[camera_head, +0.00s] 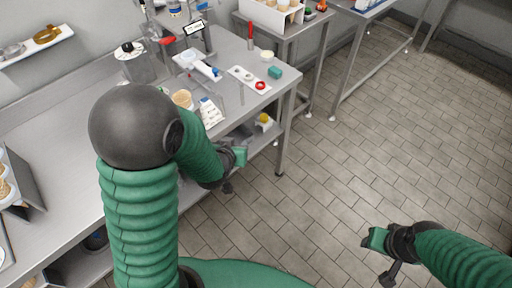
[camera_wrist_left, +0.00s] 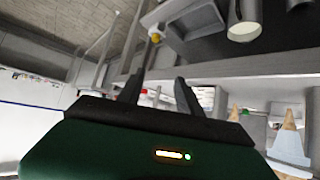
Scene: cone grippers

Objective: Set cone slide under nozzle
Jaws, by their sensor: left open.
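My left gripper (camera_head: 229,184) is in front of the steel worktable's front edge, below its top. In the left wrist view my left gripper (camera_wrist_left: 157,84) has its two dark fingers apart, with nothing between them. A white slide-like piece with a blue part (camera_head: 197,65) lies on the worktable. A machine with a red-handled tap (camera_head: 166,41) stands behind it; I cannot make out its nozzle clearly. A tan cone or cup (camera_head: 182,98) is partly hidden by my left arm. Cones (camera_wrist_left: 287,138) show at right in the wrist view. My right gripper (camera_head: 378,250) is over the floor; its fingers are unclear.
The worktable (camera_head: 72,117) runs along the wall. A white tray with a red ring (camera_head: 248,80), a green block (camera_head: 274,72) and a white tub (camera_head: 267,56) stand near its right end. A yellow item (camera_head: 264,118) is on the lower shelf. The tiled floor at right is clear.

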